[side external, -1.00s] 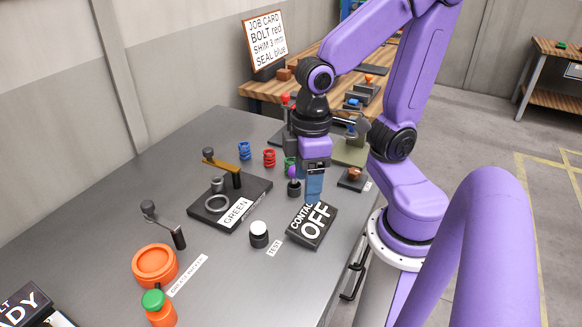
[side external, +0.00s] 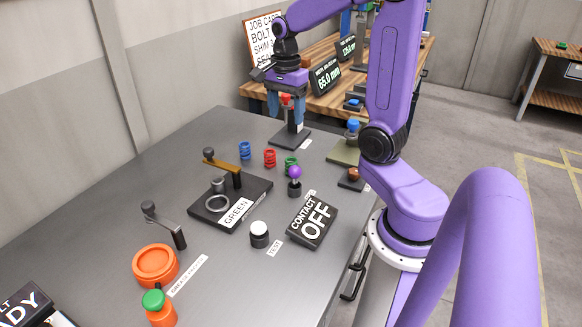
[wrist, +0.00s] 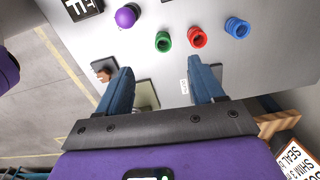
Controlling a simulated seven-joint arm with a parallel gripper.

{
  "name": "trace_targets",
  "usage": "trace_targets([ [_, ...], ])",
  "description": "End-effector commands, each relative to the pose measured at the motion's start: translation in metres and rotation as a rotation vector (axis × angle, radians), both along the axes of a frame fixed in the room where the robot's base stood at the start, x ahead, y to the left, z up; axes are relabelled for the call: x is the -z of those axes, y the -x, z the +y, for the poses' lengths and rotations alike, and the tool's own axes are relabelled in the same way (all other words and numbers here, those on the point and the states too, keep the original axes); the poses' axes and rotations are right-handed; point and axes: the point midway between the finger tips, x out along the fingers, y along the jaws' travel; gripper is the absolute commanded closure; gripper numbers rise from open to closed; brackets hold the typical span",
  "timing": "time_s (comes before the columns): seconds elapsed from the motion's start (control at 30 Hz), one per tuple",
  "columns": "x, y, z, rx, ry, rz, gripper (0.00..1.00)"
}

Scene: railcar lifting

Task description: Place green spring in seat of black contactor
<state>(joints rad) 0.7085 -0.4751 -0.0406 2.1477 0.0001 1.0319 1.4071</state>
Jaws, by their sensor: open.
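The green spring (side external: 291,161) stands on the grey table at the right end of a row of springs, partly behind a purple knob. In the wrist view the green spring (wrist: 164,41) is beyond my fingertips, apart from them. My gripper (side external: 286,120) is open at the table's far end, around or in front of a red-topped post; I cannot tell which. It also shows open in the wrist view (wrist: 160,70), with no spring between its fingers.
A red spring (side external: 269,157) and a blue spring (side external: 245,150) stand beside the green one. The purple knob (side external: 295,172) stands in front. A CONTACT OFF panel (side external: 312,222), a white-topped button (side external: 259,233) and an orange ring (side external: 155,264) are nearer.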

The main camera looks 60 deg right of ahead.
Motion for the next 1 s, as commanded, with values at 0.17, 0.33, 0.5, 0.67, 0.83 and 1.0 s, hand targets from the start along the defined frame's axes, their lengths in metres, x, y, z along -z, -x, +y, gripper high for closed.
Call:
trace_targets([
  [0.17, -0.001, 0.000, -0.025, 0.202, -0.001, 0.003, 0.33],
  [0.33, 0.008, 0.001, -0.030, 0.245, -0.002, 0.008, 0.33],
  [0.5, 0.038, 0.002, -0.030, 0.242, -0.002, 0.010, 0.33],
  [0.67, 0.068, 0.002, -0.029, 0.240, -0.002, 0.010, 0.33],
  [0.83, 0.098, 0.002, -0.029, 0.241, -0.002, 0.009, 0.33],
  [1.0, 0.116, 0.001, -0.029, 0.240, -0.001, 0.006, 0.33],
])
